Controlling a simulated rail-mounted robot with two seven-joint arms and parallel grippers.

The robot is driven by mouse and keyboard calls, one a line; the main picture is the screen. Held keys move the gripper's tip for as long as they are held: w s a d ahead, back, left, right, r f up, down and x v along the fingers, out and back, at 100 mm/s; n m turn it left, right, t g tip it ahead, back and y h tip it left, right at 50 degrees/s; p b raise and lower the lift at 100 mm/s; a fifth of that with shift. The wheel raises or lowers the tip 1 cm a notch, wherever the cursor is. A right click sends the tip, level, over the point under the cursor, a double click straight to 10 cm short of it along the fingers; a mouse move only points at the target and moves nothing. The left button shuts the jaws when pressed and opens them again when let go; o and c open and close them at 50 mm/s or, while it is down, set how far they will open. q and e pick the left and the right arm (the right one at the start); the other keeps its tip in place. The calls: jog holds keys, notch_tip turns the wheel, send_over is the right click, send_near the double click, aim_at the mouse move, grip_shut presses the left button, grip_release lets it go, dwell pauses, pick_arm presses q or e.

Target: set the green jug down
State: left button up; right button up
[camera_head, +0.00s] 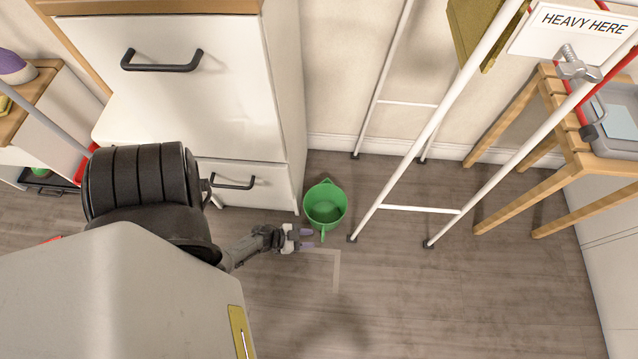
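The green jug (325,206) is in the head view, just right of the white cabinet's lower corner. It looks upright and appears to stand on the wooden floor; I see into its open top. Its handle points toward the bottom of the picture. My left gripper (311,238) is low, beside that handle. I see no clear contact. My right gripper is not in view.
A white cabinet (180,85) with black handles stands at the upper left. A white-legged rack (425,145) with a "HEAVY HERE" sign (583,22) and a wooden stool (545,130) are at the right. A pale angled mark (336,268) lies on the floor. The lower middle floor is clear.

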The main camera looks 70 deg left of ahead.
pick_arm(q)
jog(key=p+v, duration=0.2)
jog(key=v, duration=0.4)
jog(key=shift+s, duration=0.1)
jog(key=shift+r, duration=0.1)
dwell(0.9)
dwell(0.6)
